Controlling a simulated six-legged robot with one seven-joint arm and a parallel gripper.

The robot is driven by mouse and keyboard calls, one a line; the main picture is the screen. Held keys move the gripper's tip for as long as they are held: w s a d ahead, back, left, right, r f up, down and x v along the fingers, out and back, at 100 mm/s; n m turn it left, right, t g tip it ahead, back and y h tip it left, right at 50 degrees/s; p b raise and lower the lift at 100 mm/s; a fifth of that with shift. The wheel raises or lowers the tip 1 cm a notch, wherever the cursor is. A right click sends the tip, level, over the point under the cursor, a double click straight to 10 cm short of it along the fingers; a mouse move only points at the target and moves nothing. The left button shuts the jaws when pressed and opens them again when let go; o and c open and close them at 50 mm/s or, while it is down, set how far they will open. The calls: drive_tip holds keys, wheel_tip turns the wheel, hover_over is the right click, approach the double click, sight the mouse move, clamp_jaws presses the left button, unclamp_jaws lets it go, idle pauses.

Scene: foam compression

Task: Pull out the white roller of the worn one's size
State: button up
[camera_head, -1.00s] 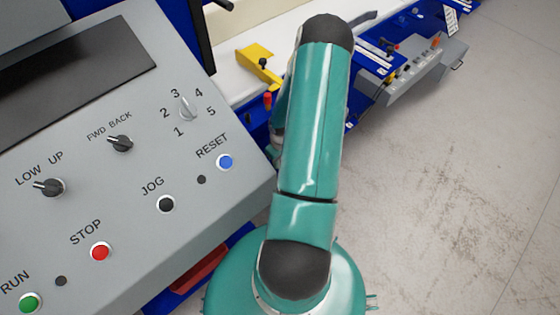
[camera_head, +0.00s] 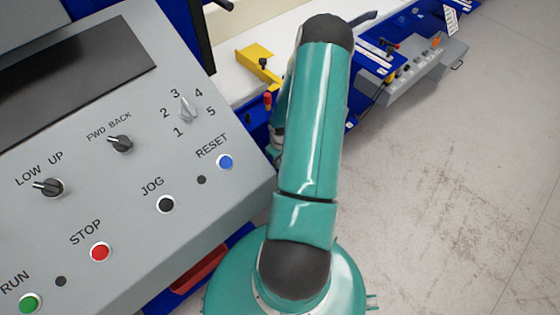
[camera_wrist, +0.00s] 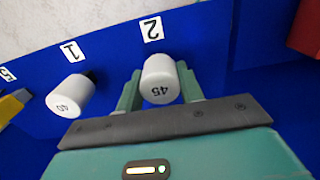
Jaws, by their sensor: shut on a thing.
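In the wrist view a white roller marked 45 (camera_wrist: 160,80) sits at the blue panel (camera_wrist: 110,50) under the label 2. My gripper (camera_wrist: 160,88) has a finger on each side of this roller and is shut on it. I cannot tell whether the roller still touches the panel. A second white roller, marked 40 (camera_wrist: 71,96), stands out from the panel to the left, under the label 1. The worn roller is not recognisable in either view. In the head view my arm hides the gripper and rollers.
A grey control panel (camera_head: 130,190) with buttons and knobs fills the left of the head view. A white table (camera_head: 240,75) with a yellow part (camera_head: 258,66) lies behind. A grey switch box (camera_head: 425,65) is at upper right. The floor (camera_head: 450,190) at right is clear.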

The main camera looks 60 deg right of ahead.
drive_tip(key=shift+r, duration=1.3)
idle(0.4)
drive_tip(key=shift+r, duration=2.45)
drive_tip(key=shift+a, duration=0.1)
